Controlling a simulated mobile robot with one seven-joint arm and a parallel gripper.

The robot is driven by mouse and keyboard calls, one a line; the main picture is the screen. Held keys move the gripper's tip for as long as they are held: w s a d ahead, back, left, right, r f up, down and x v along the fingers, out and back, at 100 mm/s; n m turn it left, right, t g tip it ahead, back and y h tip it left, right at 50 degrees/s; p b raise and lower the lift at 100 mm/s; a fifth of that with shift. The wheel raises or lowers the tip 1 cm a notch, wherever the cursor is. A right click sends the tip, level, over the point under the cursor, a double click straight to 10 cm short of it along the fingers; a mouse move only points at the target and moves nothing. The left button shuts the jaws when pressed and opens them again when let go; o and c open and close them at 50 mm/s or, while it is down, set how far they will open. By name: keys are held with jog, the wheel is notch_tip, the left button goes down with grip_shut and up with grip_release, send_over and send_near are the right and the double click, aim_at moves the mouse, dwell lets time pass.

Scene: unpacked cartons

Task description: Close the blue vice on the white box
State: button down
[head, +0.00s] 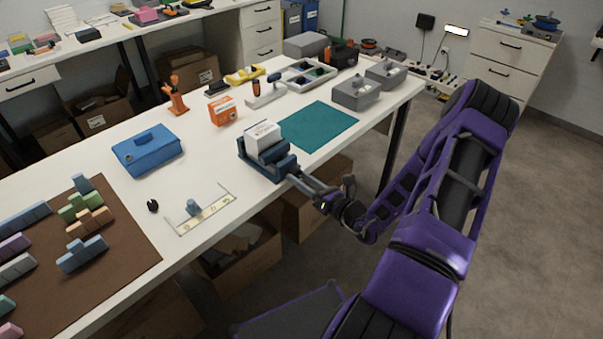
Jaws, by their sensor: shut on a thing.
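The blue vice (282,169) stands at the front edge of the white table. The white box (263,136) sits upright between its jaws and rises above them; I cannot tell whether both jaws touch it. My purple arm comes in from the right, and my gripper (299,181) is at the front end of the vice, just off the table's edge. It appears shut on the vice's handle, which is mostly hidden by the fingers.
A teal mat (318,127) lies clear behind and right of the vice. An orange box (223,111), a blue case (148,150) and grey boxes (355,92) stand around it. Open cartons (238,255) sit under the table. The floor at right is free.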

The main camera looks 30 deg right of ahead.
jog(key=m+p, duration=0.1)
jog(key=m, duration=0.1)
jog(key=m+p, duration=0.1)
jog(key=shift+r+m, duration=0.2)
jog(key=shift+m, duration=0.2)
jog(key=m+p, duration=0.2)
jog(key=m, duration=0.2)
jog(key=shift+a+m+p, duration=0.1)
jog(key=shift+m+p, duration=0.2)
jog(key=shift+p, duration=0.05)
jog(key=m+p, duration=0.1)
jog(key=m, duration=0.2)
jog(key=shift+m, duration=0.3)
jog(key=m, duration=0.4)
jog(key=shift+m+p, duration=0.3)
jog(key=shift+p, duration=0.05)
jog(key=m, duration=0.4)
jog(key=shift+r, duration=0.1)
jog(key=m, duration=0.5)
jog(key=shift+m, duration=0.4)
jog(key=m, duration=0.2)
jog(key=shift+m, duration=0.4)
jog(key=shift+d+m+b, duration=0.25)
jog(key=shift+m+b, duration=0.3)
jog(key=shift+m, duration=0.65)
jog(key=shift+m+b, duration=1.1)
jog(key=shift+m, duration=0.2)
